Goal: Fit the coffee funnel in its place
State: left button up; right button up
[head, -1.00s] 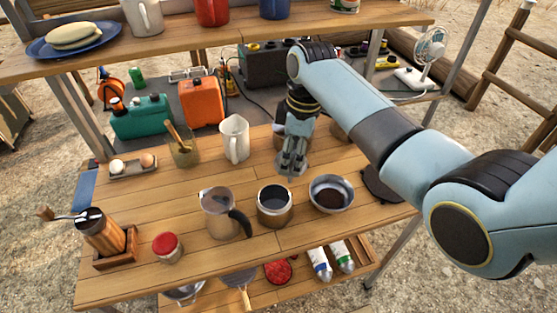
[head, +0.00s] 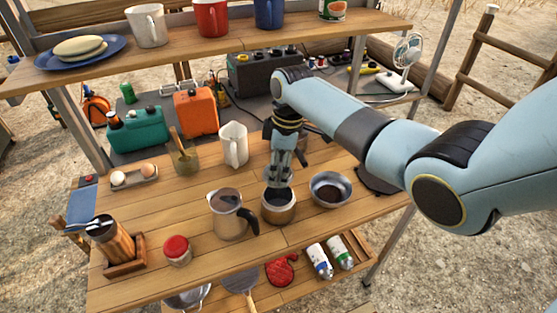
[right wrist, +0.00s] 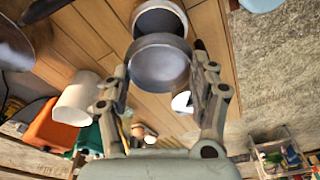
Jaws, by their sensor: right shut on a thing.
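My right gripper (head: 279,182) reaches down over the steel pot base (head: 278,208), an open round vessel with a dark inside. In the right wrist view its fingers (right wrist: 162,85) are closed on the sides of a grey round metal cup, the coffee funnel (right wrist: 158,65). The funnel is small and hard to make out in the head view. The pot base's rim (right wrist: 158,8) shows just beyond the funnel in the wrist view; I cannot tell whether they touch. The pot top (head: 228,215) with a black handle stands left of the base. My left gripper is out of view.
A metal bowl (head: 330,188) with dark contents stands close right of the base. A white pitcher (head: 233,145) stands behind. A red-lidded jar (head: 177,250) and a coffee grinder (head: 113,240) stand front left. The upper shelf (head: 190,48) spans the back.

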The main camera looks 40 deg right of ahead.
jog(key=shift+f, duration=0.35)
jog(key=shift+f+b, duration=0.35)
jog(key=shift+b, duration=0.1)
notch_tip(320, 180, down, 2)
jog(key=shift+f+b, duration=0.1)
jog(key=shift+b, duration=1.05)
notch_tip(320, 180, down, 2)
jog(key=shift+f+b, duration=0.1)
jog(key=shift+b, duration=0.95)
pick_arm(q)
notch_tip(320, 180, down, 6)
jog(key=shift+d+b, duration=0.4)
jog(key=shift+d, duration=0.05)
pick_arm(e)
jog(key=shift+f, duration=0.65)
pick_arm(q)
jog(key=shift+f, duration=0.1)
pick_arm(e)
jog(key=o, duration=1.2)
